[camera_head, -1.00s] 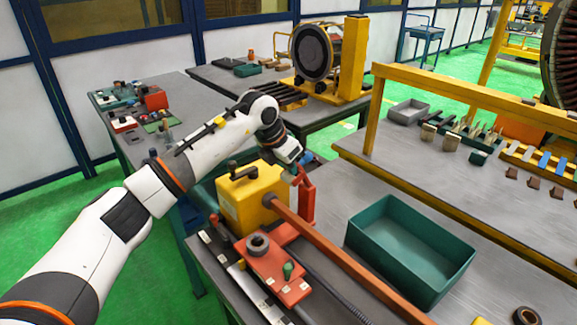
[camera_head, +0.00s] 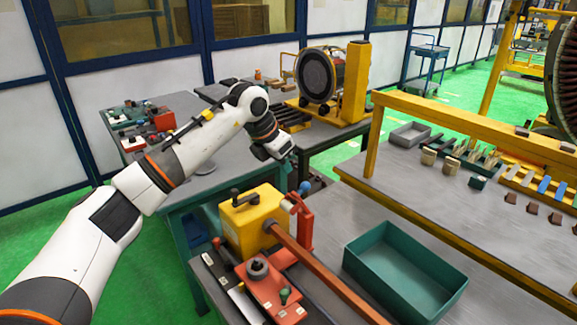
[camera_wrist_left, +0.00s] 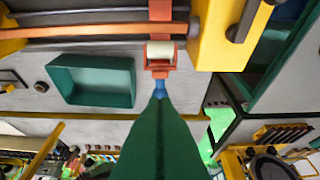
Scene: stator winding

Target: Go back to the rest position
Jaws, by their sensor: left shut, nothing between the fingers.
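My left arm comes in from the left in the head view, with its wrist above the front workbench. The left gripper (camera_head: 301,184) is shut and empty, its tip near the upright red bracket (camera_head: 304,226) of the winding fixture. In the left wrist view the green fingers of the gripper (camera_wrist_left: 159,92) taper together to a blue tip, just below the red bracket with a pale roller (camera_wrist_left: 160,52) in the picture. I cannot tell how large the gap is. A yellow block (camera_head: 247,222) with a black handle stands beside the bracket. My right gripper is not in view.
A green open bin (camera_head: 375,236) stands to the right of the fixture. A long red-brown bar (camera_head: 325,277) runs beside it. A yellow rail (camera_head: 455,112) crosses the right bench. A black round machine (camera_head: 316,75) stands on the back bench. The bench between bin and rail has free room.

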